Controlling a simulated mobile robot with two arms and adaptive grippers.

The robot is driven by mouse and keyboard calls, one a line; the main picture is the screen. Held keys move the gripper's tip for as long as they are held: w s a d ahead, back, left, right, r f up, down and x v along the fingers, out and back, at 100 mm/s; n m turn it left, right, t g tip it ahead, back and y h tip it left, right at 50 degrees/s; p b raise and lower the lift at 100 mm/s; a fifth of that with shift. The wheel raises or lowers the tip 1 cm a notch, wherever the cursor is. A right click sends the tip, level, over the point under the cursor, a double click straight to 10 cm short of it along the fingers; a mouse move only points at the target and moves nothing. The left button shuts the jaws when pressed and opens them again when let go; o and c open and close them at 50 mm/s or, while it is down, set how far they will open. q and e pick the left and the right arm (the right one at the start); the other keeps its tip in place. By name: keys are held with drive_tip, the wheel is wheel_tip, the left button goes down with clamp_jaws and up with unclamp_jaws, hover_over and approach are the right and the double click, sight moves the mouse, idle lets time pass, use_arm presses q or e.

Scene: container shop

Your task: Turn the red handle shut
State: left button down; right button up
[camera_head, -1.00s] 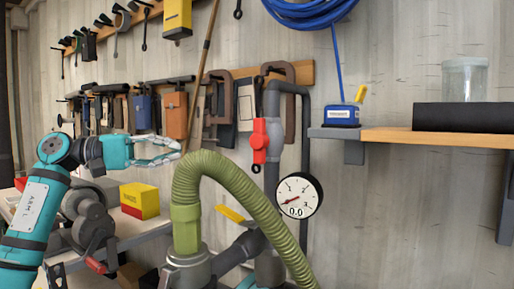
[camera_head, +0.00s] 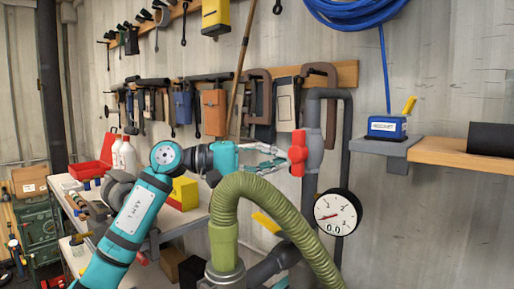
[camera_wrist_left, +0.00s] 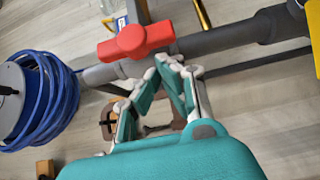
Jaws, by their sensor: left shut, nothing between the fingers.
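The red handle (camera_head: 298,153) sits on a grey valve on the upright grey pipe (camera_head: 312,112). It stands upright, in line with the pipe. In the left wrist view the red handle (camera_wrist_left: 136,41) lies across the upper middle, along the pipe (camera_wrist_left: 222,40). My left gripper (camera_head: 284,158) is shut and empty, pointing right, with its fingertips just left of the handle. In the wrist view its fingertips (camera_wrist_left: 168,62) are close beside the handle and pipe; I cannot tell whether they touch. My right gripper is not in view.
A green corrugated hose (camera_head: 252,187) arches below my left gripper. A round gauge (camera_head: 337,213) reading 0.0 is right of the pipe. Tools and clamps (camera_head: 257,90) hang behind. A workbench with a yellow box (camera_head: 184,193) is at left, a shelf (camera_head: 440,152) at right.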

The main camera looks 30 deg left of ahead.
use_arm(q)
drive_tip(key=n+t+h+b, duration=0.1)
drive_tip(key=b, duration=0.2)
drive_tip(key=d+f+n+b, duration=0.1)
drive_tip(key=n+b, duration=0.1)
drive_tip(key=b, duration=0.2)
drive_tip(key=shift+s+d+f+t+h, duration=0.15)
drive_tip(key=shift+d+f+t+h, duration=0.15)
drive_tip(key=shift+t+h, duration=0.1)
idle(1.1)
drive_tip(key=n+t+b, duration=0.1)
drive_tip(key=b, duration=0.1)
drive_tip(key=d+n+t+b, duration=0.1)
drive_tip(key=b, duration=0.1)
drive_tip(key=f+n+t+b, duration=0.1)
drive_tip(key=n+b, duration=0.1)
drive_tip(key=shift+s+d+f+t, duration=0.1)
drive_tip(key=shift+d+t, duration=0.15)
drive_tip(key=shift+t, duration=0.05)
drive_tip(key=shift+d, duration=0.15)
idle(0.6)
drive_tip(key=shift+s+f, duration=0.1)
idle(0.4)
